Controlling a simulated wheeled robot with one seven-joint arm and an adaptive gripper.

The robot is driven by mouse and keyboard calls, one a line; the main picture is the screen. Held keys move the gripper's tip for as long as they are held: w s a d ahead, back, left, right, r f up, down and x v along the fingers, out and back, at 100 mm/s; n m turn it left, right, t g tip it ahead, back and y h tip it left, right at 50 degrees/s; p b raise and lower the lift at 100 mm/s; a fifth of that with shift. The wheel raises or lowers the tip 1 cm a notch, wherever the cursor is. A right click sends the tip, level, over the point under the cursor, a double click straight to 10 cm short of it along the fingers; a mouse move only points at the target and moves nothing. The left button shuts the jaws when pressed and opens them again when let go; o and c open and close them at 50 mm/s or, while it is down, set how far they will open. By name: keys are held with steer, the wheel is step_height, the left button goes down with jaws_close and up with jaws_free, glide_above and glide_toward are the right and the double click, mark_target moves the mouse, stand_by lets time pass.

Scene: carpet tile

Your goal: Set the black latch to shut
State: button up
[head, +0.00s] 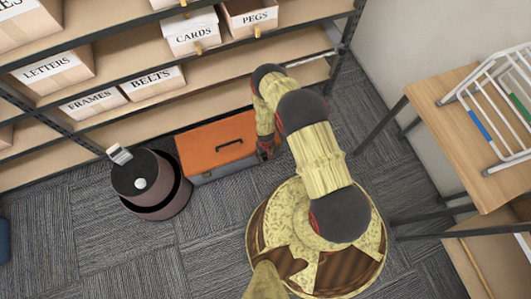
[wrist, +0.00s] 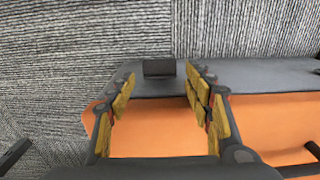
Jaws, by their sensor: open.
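The black latch (wrist: 159,68) shows in the wrist view as a small dark block at the far edge of a grey strip on an orange toolbox (wrist: 265,118). In the head view the toolbox (head: 205,139) sits on the carpet against the shelf, with a dark handle (head: 230,147) on its orange top. The latch cannot be made out in the head view. My gripper (wrist: 160,80) is open and empty, its yellow-padded fingers over the toolbox on either side of the latch. In the head view my gripper (head: 267,151) is at the toolbox's right end.
A round dark bin (head: 150,186) stands left of the toolbox. Shelving with labelled boxes (head: 193,32) rises behind. A wooden table (head: 450,122) with a white rack (head: 497,105) is at the right. The carpet in front of the toolbox is clear.

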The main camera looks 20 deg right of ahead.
step_height(320, 180, up, 11)
stand_by(0.5)
